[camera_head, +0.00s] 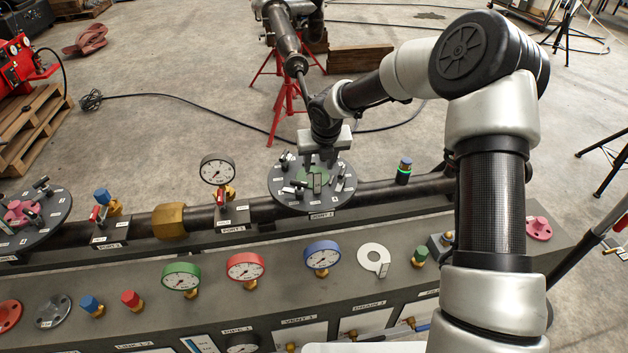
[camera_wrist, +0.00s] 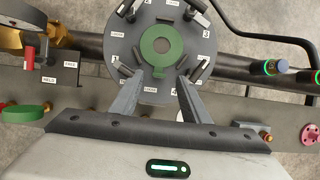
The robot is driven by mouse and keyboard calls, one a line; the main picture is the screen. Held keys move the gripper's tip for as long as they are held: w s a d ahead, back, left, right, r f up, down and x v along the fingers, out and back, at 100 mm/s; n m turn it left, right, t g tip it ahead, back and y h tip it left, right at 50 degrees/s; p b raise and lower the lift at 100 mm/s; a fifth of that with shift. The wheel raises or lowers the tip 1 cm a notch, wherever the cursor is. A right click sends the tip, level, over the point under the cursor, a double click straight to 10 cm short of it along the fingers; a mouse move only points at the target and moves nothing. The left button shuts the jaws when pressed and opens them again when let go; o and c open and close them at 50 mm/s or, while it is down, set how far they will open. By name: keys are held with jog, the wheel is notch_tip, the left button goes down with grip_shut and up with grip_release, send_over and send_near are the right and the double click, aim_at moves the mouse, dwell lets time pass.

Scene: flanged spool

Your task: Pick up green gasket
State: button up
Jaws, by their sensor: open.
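The green gasket (camera_wrist: 163,61) is a flat ring with a tab on its lower side. It lies near the middle of a round grey flange plate in the wrist view. In the head view the green gasket (camera_head: 317,173) is partly hidden by my gripper. The flange plate (camera_head: 285,200) sits on the pipe and carries several clamps around its rim.
Clamps (camera_wrist: 195,72) and numbered labels ring the gasket closely.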

aim_at(317, 173)
jog(key=shift+s+x, duration=0.15)
jog(key=shift+x, duration=1.4)
jog(key=shift+s+x, duration=0.1)
jog(key=shift+x, duration=1.45)
jog(key=shift+f, duration=0.1)
jog(key=shift+c, duration=0.4)
grip_shut()
